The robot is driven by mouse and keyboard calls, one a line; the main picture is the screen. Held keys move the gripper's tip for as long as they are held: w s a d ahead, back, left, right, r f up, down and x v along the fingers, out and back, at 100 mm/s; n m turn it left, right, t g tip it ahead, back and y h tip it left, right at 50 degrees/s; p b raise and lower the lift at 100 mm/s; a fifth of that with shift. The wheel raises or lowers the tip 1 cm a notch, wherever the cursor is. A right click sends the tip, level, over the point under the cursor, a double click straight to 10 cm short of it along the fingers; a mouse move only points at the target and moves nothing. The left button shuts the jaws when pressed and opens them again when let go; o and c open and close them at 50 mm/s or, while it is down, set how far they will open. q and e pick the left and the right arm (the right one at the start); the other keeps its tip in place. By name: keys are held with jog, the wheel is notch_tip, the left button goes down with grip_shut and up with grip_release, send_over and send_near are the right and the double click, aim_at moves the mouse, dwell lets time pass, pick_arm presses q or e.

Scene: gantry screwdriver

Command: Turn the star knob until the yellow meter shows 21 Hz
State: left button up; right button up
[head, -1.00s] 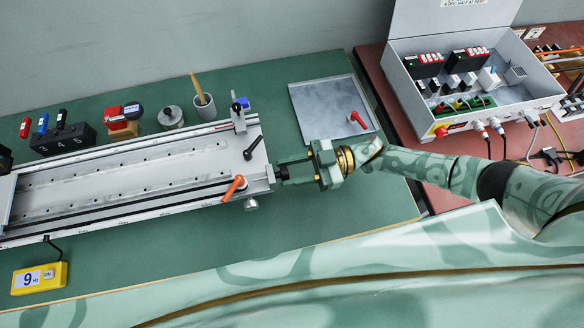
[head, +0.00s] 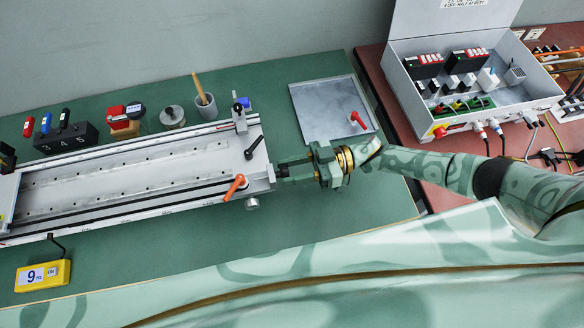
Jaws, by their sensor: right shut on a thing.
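The yellow meter (head: 43,275) sits at the front left of the green bench, and its display reads 9 Hz. The star knob (head: 283,171) is dark and sits at the right end of the metal gantry rail (head: 130,176). My right gripper (head: 290,170) reaches in from the right and is shut on the star knob, which its fingers partly hide. My left gripper is not in view.
An orange lever (head: 235,187) and a black lever (head: 254,147) stand on the rail's right end, close to my right gripper. A grey tray (head: 334,108) lies behind. Several tools and holders line the rail's back. An open electrical box (head: 480,85) stands right.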

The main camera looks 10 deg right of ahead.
jog(key=o, duration=1)
jog(key=d+b, duration=0.3)
jog(key=d, duration=1.3)
jog(key=shift+d, duration=0.2)
jog(key=shift+s+f, duration=0.1)
